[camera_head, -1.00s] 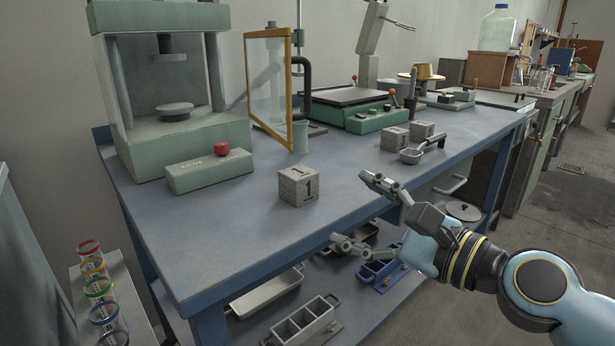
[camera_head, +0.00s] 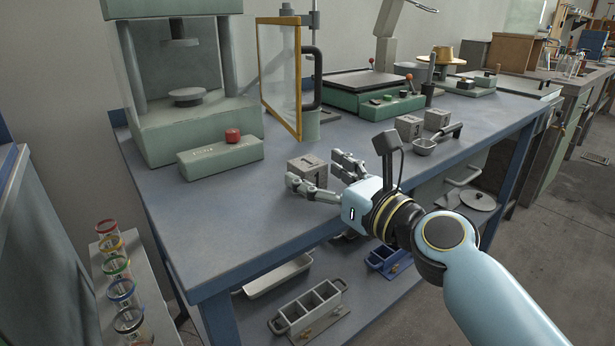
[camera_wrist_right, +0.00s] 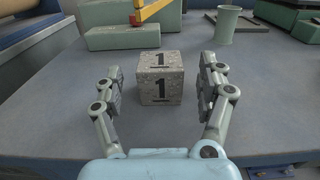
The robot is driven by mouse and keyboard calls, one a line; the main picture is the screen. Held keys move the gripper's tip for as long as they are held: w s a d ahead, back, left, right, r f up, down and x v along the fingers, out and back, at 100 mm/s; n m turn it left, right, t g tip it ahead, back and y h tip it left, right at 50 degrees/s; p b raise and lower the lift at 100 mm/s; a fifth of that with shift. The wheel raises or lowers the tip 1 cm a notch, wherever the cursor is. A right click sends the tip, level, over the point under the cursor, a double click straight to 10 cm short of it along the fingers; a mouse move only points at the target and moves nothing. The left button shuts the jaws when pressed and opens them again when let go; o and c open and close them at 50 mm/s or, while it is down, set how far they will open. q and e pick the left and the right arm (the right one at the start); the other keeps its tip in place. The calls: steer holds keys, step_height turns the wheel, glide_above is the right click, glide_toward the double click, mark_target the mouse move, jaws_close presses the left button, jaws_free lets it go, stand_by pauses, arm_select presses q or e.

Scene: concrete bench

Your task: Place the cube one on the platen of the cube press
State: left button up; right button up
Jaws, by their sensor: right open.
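The cube one (camera_head: 305,169) is a speckled grey block marked 1, on the blue bench top. In the right wrist view the cube (camera_wrist_right: 160,79) lies between and a little ahead of the spread fingers, with clear gaps on both sides. My right gripper (camera_head: 318,177) is open around the cube's near side; it also shows in the right wrist view (camera_wrist_right: 160,95). The cube press (camera_head: 196,125) stands at the back left, with its round platen (camera_head: 187,96) bare inside the frame. My left gripper is not in view.
A control box (camera_head: 222,157) with a red button sits before the press. A yellow-framed clear door (camera_head: 281,80) swings out beside it. Two other grey cubes (camera_head: 408,127) and a scoop (camera_head: 427,147) lie to the right. Bench top (camera_head: 220,205) is clear at front left.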

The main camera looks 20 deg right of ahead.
steer(key=shift+x, duration=1.15)
steer(key=c, duration=1.4)
jaws_close()
steer(key=shift+r, duration=0.1)
